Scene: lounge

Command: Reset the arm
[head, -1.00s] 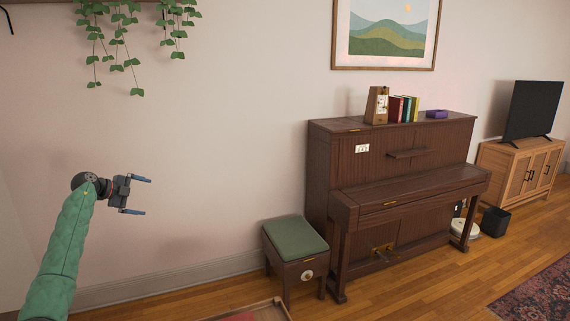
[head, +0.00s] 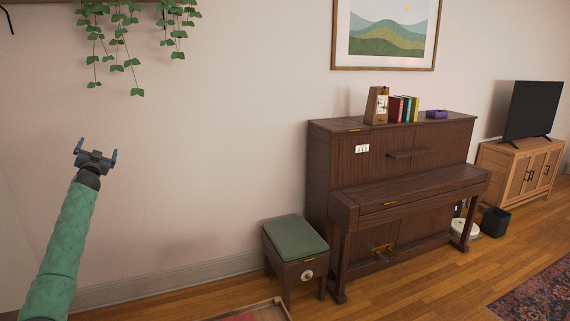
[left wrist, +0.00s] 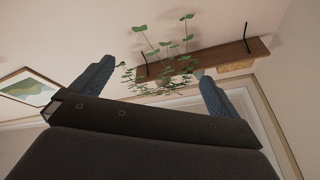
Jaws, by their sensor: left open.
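My left arm, in a green padded sleeve, comes in from the lower left of the head view. Its gripper (head: 96,152) points up in front of the bare wall, with its two blue fingers apart and nothing between them. In the left wrist view the gripper (left wrist: 150,80) also shows its two blue fingers spread wide and empty. My right gripper is in neither view.
A trailing plant (head: 120,40) hangs from a shelf (left wrist: 215,58) above the gripper. A brown piano (head: 400,165) with books on top and a green-topped stool (head: 296,238) stand to the right. A framed picture (head: 385,35) hangs above. The wall around the gripper is clear.

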